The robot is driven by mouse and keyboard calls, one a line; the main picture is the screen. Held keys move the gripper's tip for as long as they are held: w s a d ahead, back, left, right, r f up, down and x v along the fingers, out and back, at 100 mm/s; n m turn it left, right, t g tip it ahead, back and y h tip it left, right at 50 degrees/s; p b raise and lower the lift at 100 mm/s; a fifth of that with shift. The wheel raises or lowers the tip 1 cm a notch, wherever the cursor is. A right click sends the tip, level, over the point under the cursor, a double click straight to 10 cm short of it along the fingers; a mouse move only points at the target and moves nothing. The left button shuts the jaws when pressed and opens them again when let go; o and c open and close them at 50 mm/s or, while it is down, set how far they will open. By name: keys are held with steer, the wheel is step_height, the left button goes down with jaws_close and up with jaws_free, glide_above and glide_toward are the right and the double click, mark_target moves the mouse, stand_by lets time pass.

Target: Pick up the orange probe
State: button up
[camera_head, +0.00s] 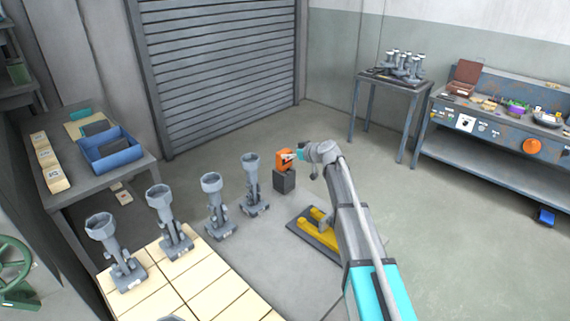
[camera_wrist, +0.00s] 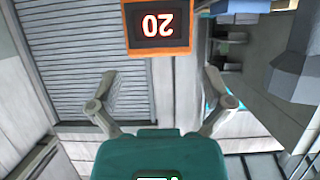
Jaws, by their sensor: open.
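The orange probe (camera_head: 284,157) sits on top of a dark grey block in the head view. In the wrist view the orange probe (camera_wrist: 185,50) is at the top edge, partly cut off, and its dark display shows an upside-down red-white 20. My gripper (camera_head: 297,155) is right next to the probe at its right side in the head view; whether it touches cannot be told there. In the wrist view my gripper (camera_wrist: 157,85) has its two fingers spread wide with nothing between them, and the probe appears beyond and above the fingertips.
A yellow item on a dark base (camera_head: 312,236) lies nearby. A workbench (camera_head: 490,152) and small table (camera_head: 385,84) are at right.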

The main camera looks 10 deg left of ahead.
mark_target(285, 152)
steer(key=shift+b+x, duration=0.75)
steer(key=shift+x, duration=1.45)
steer(key=shift+s+f, duration=0.1)
steer(key=shift+f, duration=0.05)
steer(key=c, duration=0.9)
steer(key=shift+c, duration=0.3)
step_height(285, 152, up, 10)
steer(key=p, duration=1)
